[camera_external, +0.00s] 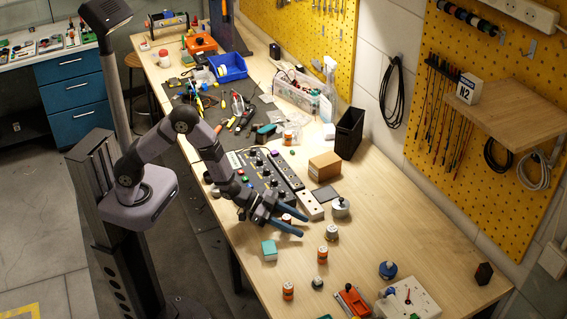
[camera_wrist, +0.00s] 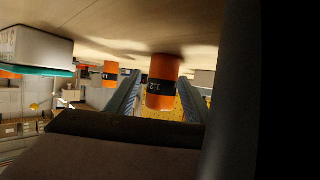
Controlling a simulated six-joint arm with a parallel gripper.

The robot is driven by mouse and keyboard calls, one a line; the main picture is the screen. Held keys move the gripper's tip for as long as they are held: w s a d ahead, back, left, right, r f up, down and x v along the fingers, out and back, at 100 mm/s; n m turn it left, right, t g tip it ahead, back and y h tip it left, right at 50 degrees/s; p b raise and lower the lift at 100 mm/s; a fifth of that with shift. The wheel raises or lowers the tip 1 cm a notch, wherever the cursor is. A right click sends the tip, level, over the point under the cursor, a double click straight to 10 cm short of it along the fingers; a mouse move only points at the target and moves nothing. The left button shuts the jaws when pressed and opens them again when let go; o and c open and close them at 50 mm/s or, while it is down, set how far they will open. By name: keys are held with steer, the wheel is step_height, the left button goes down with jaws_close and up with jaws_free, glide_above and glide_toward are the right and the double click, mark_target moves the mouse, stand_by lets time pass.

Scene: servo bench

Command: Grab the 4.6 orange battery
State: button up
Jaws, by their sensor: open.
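Several orange cylindrical batteries with dark label bands stand on the wooden bench. In the wrist view, which appears upside down, an orange battery (camera_wrist: 163,80) is in line between the open fingers of my gripper (camera_wrist: 168,80). A second battery (camera_wrist: 110,73) is to its left. The labels are too small to tell which reads 4.6. My gripper holds nothing.
A teal-and-white block (camera_external: 269,250) stands near the bench's left edge. A control panel (camera_external: 262,178), a cardboard box (camera_external: 325,166) and a round metal weight (camera_external: 340,207) lie behind the gripper. A blue knob (camera_external: 388,269) and white box (camera_external: 408,299) are at front right. The right middle is clear.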

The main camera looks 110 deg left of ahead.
jaws_close()
steer(key=shift+r, duration=0.2)
step_height(320, 180, up, 10)
steer(key=b, duration=0.1)
stand_by(0.8)
